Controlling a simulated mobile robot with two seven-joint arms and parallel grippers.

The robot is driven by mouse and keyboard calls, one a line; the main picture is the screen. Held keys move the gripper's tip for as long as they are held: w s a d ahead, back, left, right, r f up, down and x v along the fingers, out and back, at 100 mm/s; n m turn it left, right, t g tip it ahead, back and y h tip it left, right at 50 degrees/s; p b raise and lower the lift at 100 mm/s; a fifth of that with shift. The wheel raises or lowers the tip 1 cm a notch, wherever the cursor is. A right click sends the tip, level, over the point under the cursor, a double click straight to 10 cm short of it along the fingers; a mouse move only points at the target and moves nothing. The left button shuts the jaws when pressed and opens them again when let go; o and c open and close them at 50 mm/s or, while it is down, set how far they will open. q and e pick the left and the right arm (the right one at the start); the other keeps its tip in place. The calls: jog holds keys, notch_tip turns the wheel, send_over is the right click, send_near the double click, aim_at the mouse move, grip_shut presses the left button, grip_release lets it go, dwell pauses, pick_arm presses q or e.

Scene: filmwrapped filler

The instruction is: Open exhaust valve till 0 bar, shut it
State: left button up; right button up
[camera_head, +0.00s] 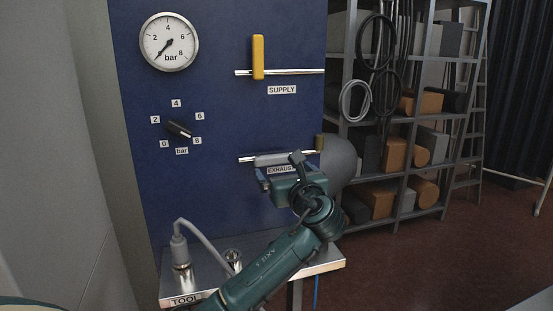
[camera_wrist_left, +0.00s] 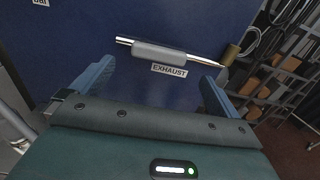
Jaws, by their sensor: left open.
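The exhaust valve's grey handle (camera_head: 272,160) lies along its horizontal pipe on the blue panel, above the EXHAUST label; in the left wrist view the handle (camera_wrist_left: 158,54) lies along the pipe too. My left gripper (camera_head: 283,174) is open just in front of and below it, partly covering the label. In the left wrist view its blue fingers (camera_wrist_left: 153,84) are spread wide, with nothing between them and the handle beyond. The pressure gauge (camera_head: 169,42) has its needle pointing lower left, near the scale's low end. My right gripper is not in view.
The yellow supply handle (camera_head: 258,57) stands upright across its pipe above. A black selector knob (camera_head: 180,129) is at the left. A metal shelf (camera_head: 210,286) marked TOOL holds a hose connector (camera_head: 180,252). Storage racks (camera_head: 411,125) stand behind at the right.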

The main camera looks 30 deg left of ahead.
aim_at(274, 159)
pick_arm(q)
jog(key=p+x, duration=0.1)
jog(key=x, duration=0.6)
jog(key=shift+w+a, duration=0.25)
jog(key=shift+w, duration=0.05)
jog(key=shift+w+a, duration=0.35)
jog(key=shift+a, duration=0.05)
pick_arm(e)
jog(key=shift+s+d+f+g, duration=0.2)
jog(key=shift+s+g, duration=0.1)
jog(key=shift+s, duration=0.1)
pick_arm(q)
jog(key=shift+c, duration=0.6)
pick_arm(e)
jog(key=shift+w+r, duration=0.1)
pick_arm(q)
jog(key=c, duration=1)
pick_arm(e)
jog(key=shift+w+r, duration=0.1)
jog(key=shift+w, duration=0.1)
